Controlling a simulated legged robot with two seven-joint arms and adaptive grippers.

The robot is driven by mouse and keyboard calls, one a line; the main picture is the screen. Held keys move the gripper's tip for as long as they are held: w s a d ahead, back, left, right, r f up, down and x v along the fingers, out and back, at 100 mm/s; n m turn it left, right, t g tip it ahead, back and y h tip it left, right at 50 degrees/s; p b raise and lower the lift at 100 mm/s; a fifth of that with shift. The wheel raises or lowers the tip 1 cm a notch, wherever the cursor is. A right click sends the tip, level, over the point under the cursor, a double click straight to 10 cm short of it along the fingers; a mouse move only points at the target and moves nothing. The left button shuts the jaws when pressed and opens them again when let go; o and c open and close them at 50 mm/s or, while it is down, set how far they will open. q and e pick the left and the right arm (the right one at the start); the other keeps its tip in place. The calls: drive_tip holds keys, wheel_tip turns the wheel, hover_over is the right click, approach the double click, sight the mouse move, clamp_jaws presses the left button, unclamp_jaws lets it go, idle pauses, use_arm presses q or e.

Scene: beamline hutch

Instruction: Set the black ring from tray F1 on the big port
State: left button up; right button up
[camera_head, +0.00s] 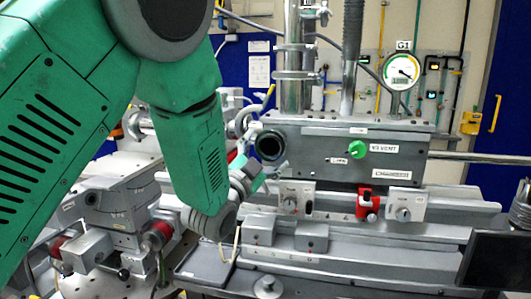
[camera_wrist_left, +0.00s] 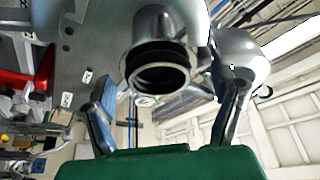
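The big port shows in the left wrist view as a metal tube (camera_wrist_left: 155,22) sticking out of a grey body. A black ring (camera_wrist_left: 152,55) sits around the tube's open end, and it also shows in the head view (camera_head: 269,145) on the front of the grey housing. My left gripper (camera_head: 262,172) is just below and in front of the ring. In the left wrist view its two fingers (camera_wrist_left: 166,88) stand wide apart, one on each side of the ring, without visible contact. A flat dark tray (camera_head: 205,266) lies low in front; I cannot read its label and see no ring in it.
The grey housing (camera_head: 345,155) carries a green knob (camera_head: 357,149). A red block (camera_head: 367,204) and white control boxes (camera_head: 404,203) stand below it. A vertical metal column (camera_head: 293,60) rises behind. A dark screen (camera_head: 495,262) fills the lower right.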

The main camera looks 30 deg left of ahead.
use_arm(q)
drive_tip(key=shift+d, duration=0.35)
drive_tip(key=shift+s+d, duration=0.1)
drive_tip(key=shift+s, duration=0.2)
drive_tip(key=v, duration=1.1)
use_arm(e)
drive_tip(key=shift+s+d, duration=0.1)
drive_tip(key=shift+d, duration=0.1)
use_arm(q)
drive_tip(key=shift+s+f, duration=0.2)
use_arm(e)
drive_tip(key=shift+f, duration=0.1)
